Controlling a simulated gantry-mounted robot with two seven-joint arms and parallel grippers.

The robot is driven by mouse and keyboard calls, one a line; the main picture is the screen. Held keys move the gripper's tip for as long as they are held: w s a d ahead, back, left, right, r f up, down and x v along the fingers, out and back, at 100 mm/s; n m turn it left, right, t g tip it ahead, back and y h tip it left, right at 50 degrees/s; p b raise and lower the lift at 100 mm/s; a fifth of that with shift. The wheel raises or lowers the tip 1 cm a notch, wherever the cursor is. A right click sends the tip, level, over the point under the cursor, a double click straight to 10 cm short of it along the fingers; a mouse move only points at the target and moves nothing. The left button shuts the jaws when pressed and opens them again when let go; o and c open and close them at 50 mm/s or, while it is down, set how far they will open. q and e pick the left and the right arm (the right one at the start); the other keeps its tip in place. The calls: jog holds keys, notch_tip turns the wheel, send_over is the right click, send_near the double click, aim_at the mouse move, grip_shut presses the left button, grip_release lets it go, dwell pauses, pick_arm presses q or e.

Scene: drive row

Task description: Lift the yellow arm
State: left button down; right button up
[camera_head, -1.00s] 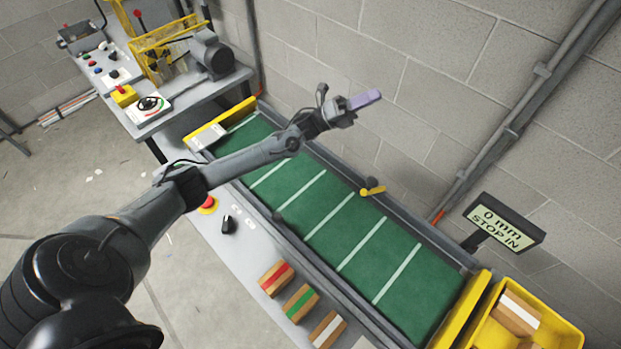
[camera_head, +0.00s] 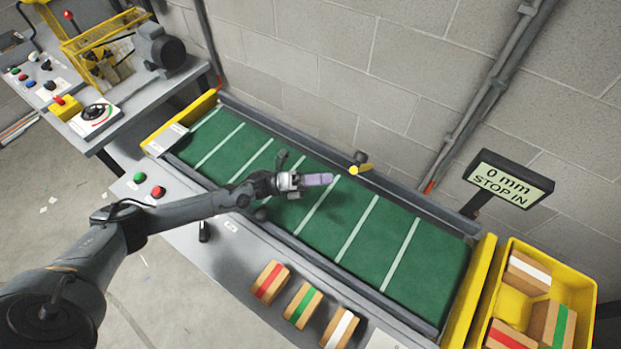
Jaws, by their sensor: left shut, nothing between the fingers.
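The yellow arm (camera_head: 357,169) is a short yellow piece with a dark round part beside it, at the far edge of the green conveyor belt (camera_head: 395,215). It points out over the belt. My left gripper (camera_head: 325,179) is over the middle of the belt, to the left of the yellow arm. Its lilac fingers are shut and empty, pointing right toward the yellow arm, with a small gap between them in the picture. My right gripper is not in view.
A yellow bin (camera_head: 590,290) with blocks stands at the right end, below a display (camera_head: 508,178) reading "0 mm STOP IN". Green and red buttons (camera_head: 158,192) are at the front left. The belt is clear.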

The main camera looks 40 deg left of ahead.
pick_arm(q)
jog(key=shift+x, duration=2.15)
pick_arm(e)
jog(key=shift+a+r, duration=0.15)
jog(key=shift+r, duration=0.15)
